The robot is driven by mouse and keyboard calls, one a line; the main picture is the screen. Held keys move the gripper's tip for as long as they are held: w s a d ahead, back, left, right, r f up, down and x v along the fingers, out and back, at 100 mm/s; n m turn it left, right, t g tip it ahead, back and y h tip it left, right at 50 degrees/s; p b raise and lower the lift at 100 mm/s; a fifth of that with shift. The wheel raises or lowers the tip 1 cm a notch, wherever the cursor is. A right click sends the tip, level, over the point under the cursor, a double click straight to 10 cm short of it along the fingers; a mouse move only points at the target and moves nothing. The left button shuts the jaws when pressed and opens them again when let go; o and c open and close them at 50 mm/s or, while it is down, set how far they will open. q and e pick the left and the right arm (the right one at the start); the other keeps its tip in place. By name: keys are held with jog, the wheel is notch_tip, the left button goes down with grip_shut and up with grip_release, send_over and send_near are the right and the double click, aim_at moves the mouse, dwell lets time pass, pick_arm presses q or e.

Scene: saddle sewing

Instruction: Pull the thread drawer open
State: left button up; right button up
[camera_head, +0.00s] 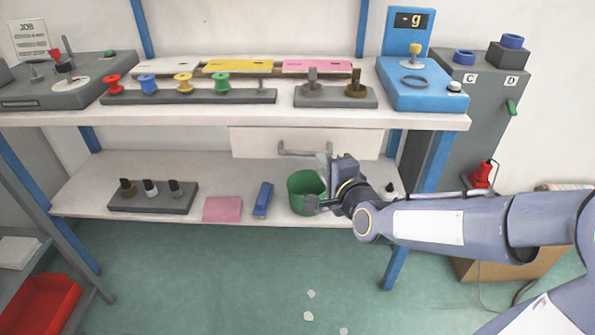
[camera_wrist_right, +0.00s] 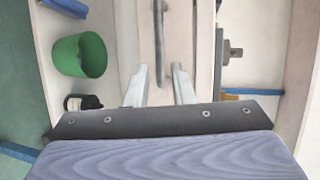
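The thread drawer (camera_head: 255,143) has a plain white front just below the bench top's front edge, and it looks closed. Its grey bar handle (camera_head: 300,152) runs across the front. My right gripper (camera_head: 317,184) is in front of and below the handle, with its fingers apart. In the right wrist view, the open fingers (camera_wrist_right: 160,70) point at the drawer front (camera_wrist_right: 180,35), and the handle (camera_wrist_right: 158,40) lies ahead, roughly in line with the gap between them. My left gripper is not in view.
A green bin (camera_head: 302,185) stands on the lower shelf (camera_head: 90,190) beside the right gripper; it also shows in the wrist view (camera_wrist_right: 80,55). A blue stapler-like object (camera_head: 263,198) and pink pad (camera_head: 222,209) lie left of it. A dark bottle (camera_wrist_right: 82,103) is near the gripper.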

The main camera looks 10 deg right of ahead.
aim_at(309, 154)
jog(key=b+x, duration=0.1)
jog(key=x, duration=0.8)
jog(key=shift+a, duration=0.1)
grip_shut()
